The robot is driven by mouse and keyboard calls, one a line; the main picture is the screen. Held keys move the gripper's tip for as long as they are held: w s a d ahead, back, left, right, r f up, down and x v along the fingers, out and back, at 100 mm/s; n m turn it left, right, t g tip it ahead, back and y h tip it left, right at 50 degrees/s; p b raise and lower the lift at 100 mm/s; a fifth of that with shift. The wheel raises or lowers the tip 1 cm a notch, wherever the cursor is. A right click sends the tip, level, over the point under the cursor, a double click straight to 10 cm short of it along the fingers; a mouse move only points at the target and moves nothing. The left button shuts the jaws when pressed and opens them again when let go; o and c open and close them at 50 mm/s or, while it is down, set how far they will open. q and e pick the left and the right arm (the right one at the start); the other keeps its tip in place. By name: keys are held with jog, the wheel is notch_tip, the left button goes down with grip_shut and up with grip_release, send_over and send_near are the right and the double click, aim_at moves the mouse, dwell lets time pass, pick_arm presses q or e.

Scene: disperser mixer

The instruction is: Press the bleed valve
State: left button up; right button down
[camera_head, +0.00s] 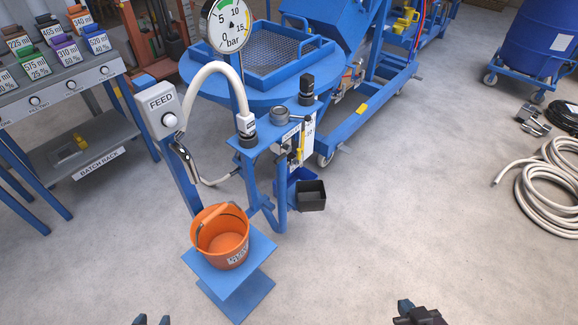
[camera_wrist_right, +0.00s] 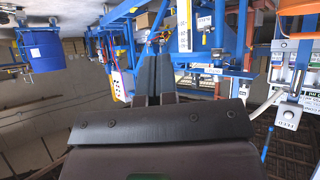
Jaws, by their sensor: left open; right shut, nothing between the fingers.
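A blue stand (camera_head: 270,140) carries a black-capped fitting (camera_head: 306,88) on top, a round grey port (camera_head: 279,115), and a small label plate with a yellow part (camera_head: 299,152) on its front. I cannot tell for certain which of these is the bleed valve. A black open box (camera_head: 310,194) sits below the plate. My left gripper (camera_head: 152,320) is open at the bottom edge, left of the orange bucket. My right gripper (camera_head: 420,312) is shut and empty at the bottom right, well apart from the stand; its closed fingers also show in the right wrist view (camera_wrist_right: 153,78).
A pressure gauge (camera_head: 229,24) and a white hose (camera_head: 205,78) rise by the FEED box (camera_head: 163,108). An orange bucket (camera_head: 220,236) stands on a blue platform (camera_head: 242,285). A batch rack (camera_head: 75,135) is left. Coiled hose (camera_head: 545,190) lies right. The floor between is clear.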

pick_arm(q)
jog(key=shift+s+a, duration=0.15)
pick_arm(e)
jog(key=shift+w+d+r, duration=0.1)
jog(key=shift+w, duration=0.1)
pick_arm(q)
jog(key=shift+f, duration=0.1)
